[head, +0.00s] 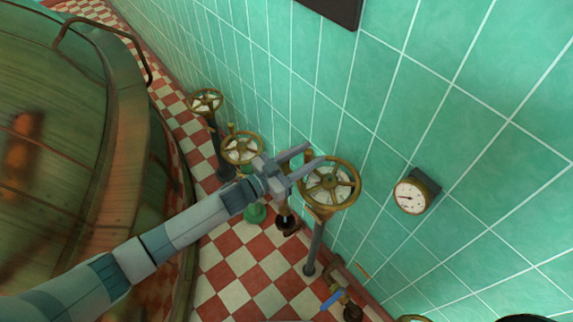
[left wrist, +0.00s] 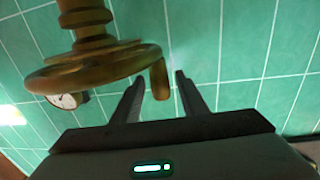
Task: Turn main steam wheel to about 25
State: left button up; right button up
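A brass handwheel (head: 330,184) with a pale dial face stands on a dark post by the green tiled wall, nearest my left gripper. I cannot read a name on it. My left gripper (head: 315,153) is at the wheel's upper left rim, with its fingers apart. In the left wrist view, the wheel (left wrist: 95,68) fills the upper left. Its upright handle peg (left wrist: 160,80) shows between the open fingers of the left gripper (left wrist: 159,78), with gaps visible beside it. A round white gauge (head: 411,197) hangs on the wall to the right; its numbers are too small to read. My right gripper is not seen.
Two more brass wheels, one in the middle (head: 242,148) and one farther back (head: 206,102), stand along the wall. A large copper kettle (head: 60,150) fills the left. A blue-handled valve (head: 332,299) sits low near the wheel's post. Red and white checkered floor (head: 235,295) lies between.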

pick_arm(q)
jog(key=b+v, duration=0.5)
jog(key=v, duration=1.2)
jog(key=shift+a, duration=0.2)
jog(key=shift+s, duration=0.1)
